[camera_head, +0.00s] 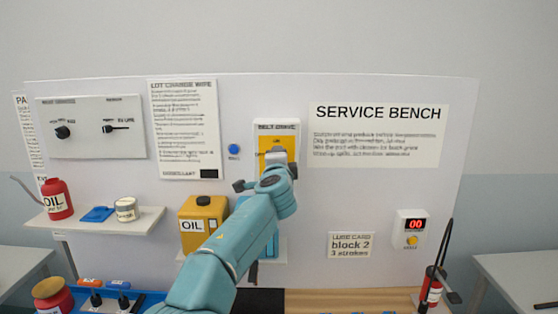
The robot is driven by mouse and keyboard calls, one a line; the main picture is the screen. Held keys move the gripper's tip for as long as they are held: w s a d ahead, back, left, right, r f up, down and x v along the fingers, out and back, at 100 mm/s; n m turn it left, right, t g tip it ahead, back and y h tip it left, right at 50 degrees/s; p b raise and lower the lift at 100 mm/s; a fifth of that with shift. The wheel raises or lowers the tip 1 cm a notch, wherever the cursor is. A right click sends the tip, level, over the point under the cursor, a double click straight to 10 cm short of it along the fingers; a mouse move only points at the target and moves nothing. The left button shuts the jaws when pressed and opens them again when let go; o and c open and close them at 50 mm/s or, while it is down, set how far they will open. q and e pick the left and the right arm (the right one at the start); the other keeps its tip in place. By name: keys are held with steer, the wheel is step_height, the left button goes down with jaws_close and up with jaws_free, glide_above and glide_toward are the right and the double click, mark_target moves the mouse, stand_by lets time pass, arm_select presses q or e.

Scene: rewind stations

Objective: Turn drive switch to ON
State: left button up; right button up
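The drive switch is on the white BELT DRIVE box (262,125) on the back panel. Its yellow plate (265,142) carries the word ON at the top and part of OFF lower left. A pale grey block shows in front of the plate's lower right; I cannot tell if it is the lever or part of my gripper. My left arm rises from the bottom, and its gripper (267,172) is at the box's lower part, hiding the switch's lower area. Its fingertips are hidden, so contact and opening cannot be told. My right gripper is not in view.
A shelf (140,222) at left holds a red oil can (57,199), a blue item and a white tin. A yellow oil container (203,222) stands left of my arm. A blue button (234,149) sits left of the box. A red tool (432,289) stands at lower right.

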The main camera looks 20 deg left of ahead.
arm_select(q)
steer(key=shift+a+r, duration=0.3)
steer(key=shift+r, duration=0.05)
stand_by(1.0)
steer(key=o, duration=0.8)
steer(key=shift+o, duration=1.1)
steer(key=shift+w+a+f, duration=0.1)
steer(key=shift+f, duration=0.05)
steer(key=shift+d+f, duration=0.15)
steer(key=shift+d, duration=0.1)
steer(key=shift+f, duration=0.1)
